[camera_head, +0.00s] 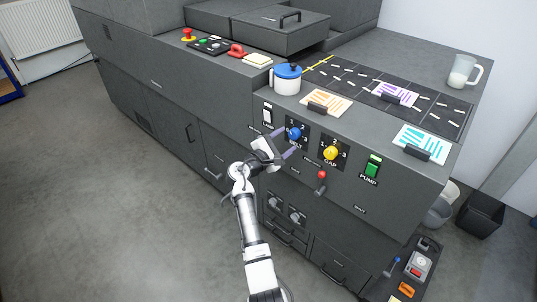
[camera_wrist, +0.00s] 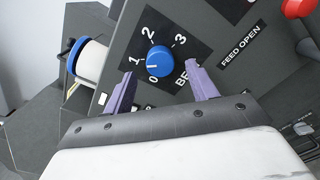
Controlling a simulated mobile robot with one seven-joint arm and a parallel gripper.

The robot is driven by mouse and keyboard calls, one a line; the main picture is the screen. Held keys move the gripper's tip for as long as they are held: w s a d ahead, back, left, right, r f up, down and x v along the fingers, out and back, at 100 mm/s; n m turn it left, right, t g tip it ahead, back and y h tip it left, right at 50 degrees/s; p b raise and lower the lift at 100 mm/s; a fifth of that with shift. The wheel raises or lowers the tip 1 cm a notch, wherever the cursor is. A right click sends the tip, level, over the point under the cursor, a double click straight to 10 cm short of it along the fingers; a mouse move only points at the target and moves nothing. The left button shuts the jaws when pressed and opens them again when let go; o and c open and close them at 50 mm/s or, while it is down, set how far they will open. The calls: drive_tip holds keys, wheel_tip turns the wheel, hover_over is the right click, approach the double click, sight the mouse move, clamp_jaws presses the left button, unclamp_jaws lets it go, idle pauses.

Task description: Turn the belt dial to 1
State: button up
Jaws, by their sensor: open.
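The belt dial is a round blue knob (camera_wrist: 159,61) on a black plate marked 0, 1, 2 and 3, with its label partly covered. In the head view the blue dial (camera_head: 294,133) sits on the machine's front panel. My gripper (camera_head: 282,142) is in front of that panel at the dial. In the wrist view the purple fingers of my gripper (camera_wrist: 163,72) are open, one on each side below the dial. I see no clear contact with the knob.
A yellow dial (camera_head: 331,153) sits right of the blue one, with a red-knobbed lever (camera_head: 321,176) below and a green pump switch (camera_head: 372,166) farther right. A white switch (camera_head: 267,114) is to the left. A blue-lidded pot (camera_head: 287,79) stands on the top above.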

drive_tip(key=b+v, duration=0.2)
drive_tip(key=v, duration=0.8)
drive_tip(key=shift+s, duration=0.2)
drive_tip(key=shift+a, duration=0.1)
